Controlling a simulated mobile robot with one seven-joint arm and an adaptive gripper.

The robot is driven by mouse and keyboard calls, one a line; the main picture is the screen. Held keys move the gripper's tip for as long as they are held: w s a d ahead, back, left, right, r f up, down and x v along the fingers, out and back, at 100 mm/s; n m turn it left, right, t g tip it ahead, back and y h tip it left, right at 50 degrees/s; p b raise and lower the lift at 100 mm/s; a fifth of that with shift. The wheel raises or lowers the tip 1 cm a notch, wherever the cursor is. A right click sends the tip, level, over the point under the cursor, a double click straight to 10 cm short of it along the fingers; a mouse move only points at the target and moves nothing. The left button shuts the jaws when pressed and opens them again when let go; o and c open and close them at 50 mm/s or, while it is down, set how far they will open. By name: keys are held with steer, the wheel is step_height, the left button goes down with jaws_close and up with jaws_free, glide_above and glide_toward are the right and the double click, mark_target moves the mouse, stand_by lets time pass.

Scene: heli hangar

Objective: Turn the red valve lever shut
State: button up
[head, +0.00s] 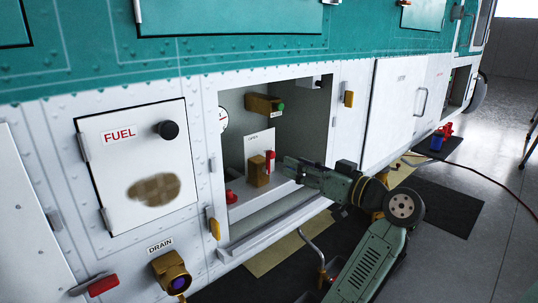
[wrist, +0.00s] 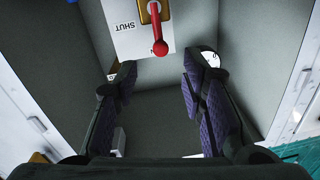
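The red valve lever (head: 269,161) is mounted on a brass valve body (head: 257,172) in front of a white label plate (head: 259,143), inside the open bay in the aircraft's side. In the wrist view the lever (wrist: 157,30) has a rounded red end and lies ahead of my fingers, near the top. The word SHUT shows upside down on the plate (wrist: 128,42) there. My gripper (head: 290,166) reaches into the bay from the right, close to the lever. In the wrist view my gripper (wrist: 158,75) is open, with nothing between its purple-padded fingers.
A brass fitting with a green end (head: 264,103) and a round gauge (head: 223,120) are in the bay. A small red part (head: 231,197) sits at its lower left. The bay's frame edges (head: 213,150) surround the arm's entry. A fuel panel (head: 140,165) is left of the bay.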

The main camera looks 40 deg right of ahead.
mark_target(274, 156)
steer(key=w, duration=0.3)
steer(key=w+a+p, duration=0.1)
steer(key=w, duration=0.2)
steer(key=w+p, duration=0.1)
steer(key=w, duration=0.2)
steer(key=shift+w+a, duration=0.1)
steer(key=shift+a, duration=0.15)
steer(key=shift+c, duration=0.3)
jaws_close()
